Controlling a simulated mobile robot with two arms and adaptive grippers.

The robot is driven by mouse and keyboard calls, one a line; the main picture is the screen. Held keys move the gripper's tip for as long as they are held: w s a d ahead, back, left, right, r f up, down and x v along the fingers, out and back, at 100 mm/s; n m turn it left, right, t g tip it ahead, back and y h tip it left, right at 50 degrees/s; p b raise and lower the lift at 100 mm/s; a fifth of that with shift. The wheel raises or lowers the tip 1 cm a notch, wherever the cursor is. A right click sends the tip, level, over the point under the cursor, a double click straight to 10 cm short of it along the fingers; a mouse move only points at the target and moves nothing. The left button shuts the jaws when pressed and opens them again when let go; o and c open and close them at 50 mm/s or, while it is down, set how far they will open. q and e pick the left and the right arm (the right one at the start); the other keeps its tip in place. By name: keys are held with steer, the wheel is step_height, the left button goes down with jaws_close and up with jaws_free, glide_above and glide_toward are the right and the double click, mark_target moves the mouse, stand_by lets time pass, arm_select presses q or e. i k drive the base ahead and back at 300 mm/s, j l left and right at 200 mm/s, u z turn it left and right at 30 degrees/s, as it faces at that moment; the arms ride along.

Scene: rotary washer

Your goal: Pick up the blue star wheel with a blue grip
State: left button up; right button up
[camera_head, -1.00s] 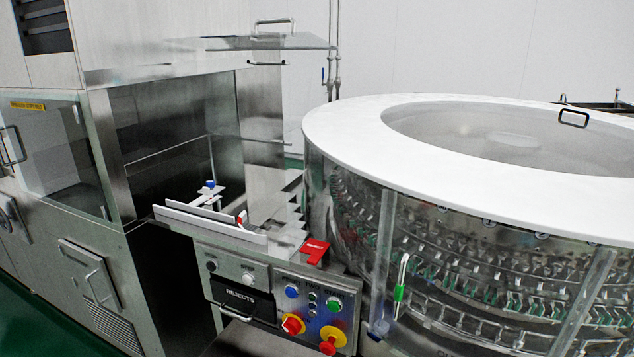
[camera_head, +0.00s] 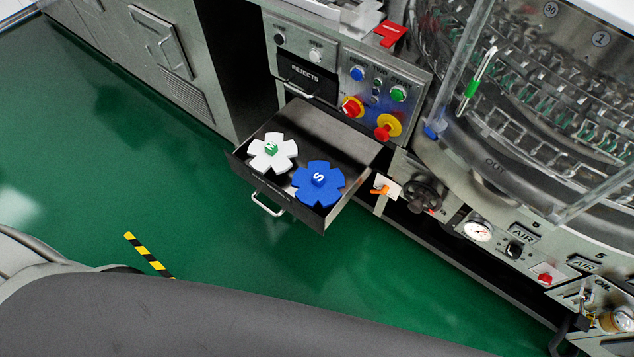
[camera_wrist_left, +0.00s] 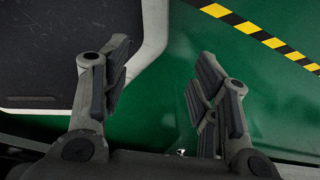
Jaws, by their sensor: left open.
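The blue star wheel (camera_head: 318,184) lies in the open drawer (camera_head: 336,146) under the control panel in the head view. Its raised blue grip (camera_head: 319,177) carries a white letter S. A white star wheel (camera_head: 272,153) with a green grip lies to its left in the same drawer. My left gripper (camera_wrist_left: 154,91) shows in the left wrist view, with its fingers spread and nothing between them, above the green floor. It does not show in the head view. My right gripper is in neither current view.
The drawer's handle (camera_head: 267,204) sticks out at its front. Red and yellow knobs (camera_head: 388,127) stand out above the drawer. A handwheel (camera_head: 424,193) and a gauge (camera_head: 477,230) are to its right. Open green floor (camera_head: 130,190) lies in front and left.

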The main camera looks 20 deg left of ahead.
mark_target(319, 184)
steer(key=i+j, duration=0.15)
steer(key=j, duration=0.2)
steer(key=i+j+z, duration=0.1)
steer(key=j, duration=0.2)
steer(key=i+j+z, duration=0.1)
steer(key=j, duration=0.25)
steer(key=i+j, duration=0.25)
steer(key=k+l, duration=0.2)
steer(key=k+z, duration=0.2)
steer(key=j+z, duration=0.9)
steer(key=j, duration=0.15)
